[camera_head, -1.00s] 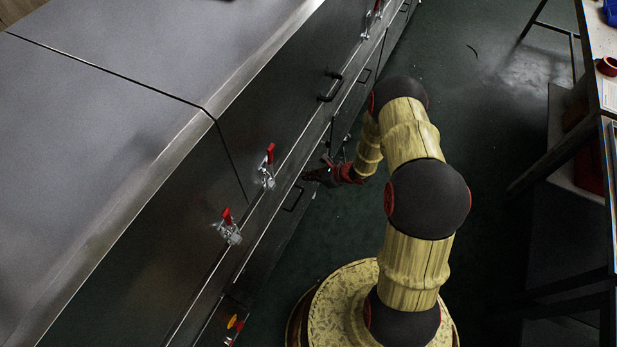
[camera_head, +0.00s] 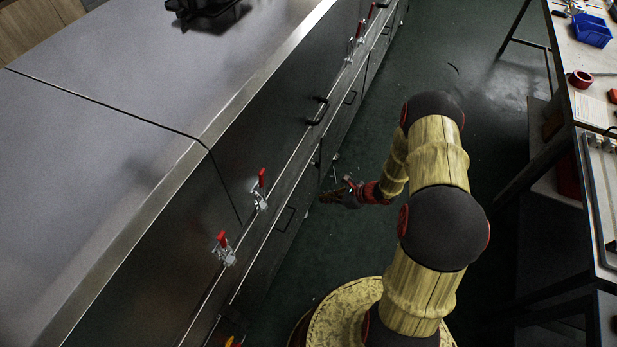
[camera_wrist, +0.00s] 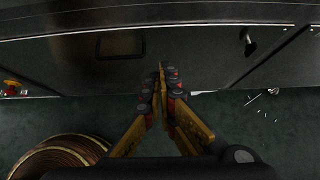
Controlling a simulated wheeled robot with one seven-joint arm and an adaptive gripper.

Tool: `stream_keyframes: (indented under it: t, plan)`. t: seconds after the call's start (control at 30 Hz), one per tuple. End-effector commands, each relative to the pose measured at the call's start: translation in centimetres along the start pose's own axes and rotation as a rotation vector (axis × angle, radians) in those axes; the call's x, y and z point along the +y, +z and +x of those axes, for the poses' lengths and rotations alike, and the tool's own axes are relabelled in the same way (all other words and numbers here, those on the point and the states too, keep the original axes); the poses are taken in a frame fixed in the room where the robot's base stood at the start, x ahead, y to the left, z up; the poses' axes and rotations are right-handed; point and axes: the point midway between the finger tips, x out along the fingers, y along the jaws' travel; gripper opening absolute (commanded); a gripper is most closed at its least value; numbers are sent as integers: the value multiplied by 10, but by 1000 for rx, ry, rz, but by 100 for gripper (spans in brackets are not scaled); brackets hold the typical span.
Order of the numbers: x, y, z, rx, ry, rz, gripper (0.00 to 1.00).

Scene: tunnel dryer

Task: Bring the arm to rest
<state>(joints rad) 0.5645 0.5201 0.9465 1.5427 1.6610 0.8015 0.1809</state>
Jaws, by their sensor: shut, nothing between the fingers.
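My gripper (camera_head: 333,196) is at the end of my bent arm, low beside the front of the dryer cabinet (camera_head: 150,254). In the wrist view my gripper (camera_wrist: 161,84) has its fingertips together with nothing between them. The fingers point toward the dark cabinet front (camera_wrist: 190,55). A small gap of floor seems to show between the gripper and the cabinet in the head view. My arm is clear of the work table at the right.
Red-handled toggle clamps (camera_head: 223,249) and black handles (camera_head: 318,111) stick out from the cabinet front. A work table (camera_head: 573,101) with a blue bin (camera_head: 592,30) and a red tape roll (camera_head: 580,79) stands at right. Green floor (camera_head: 430,70) lies open between them.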

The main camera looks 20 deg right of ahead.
Motion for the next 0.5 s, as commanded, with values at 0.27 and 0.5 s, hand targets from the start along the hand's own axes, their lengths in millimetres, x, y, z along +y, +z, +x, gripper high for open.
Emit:
stream_keyframes:
  t: [0.27,0.5]
  plan:
    - [0,0,-1,0,0,-6,0]
    - [61,-8,-7,7,168,-150,0]
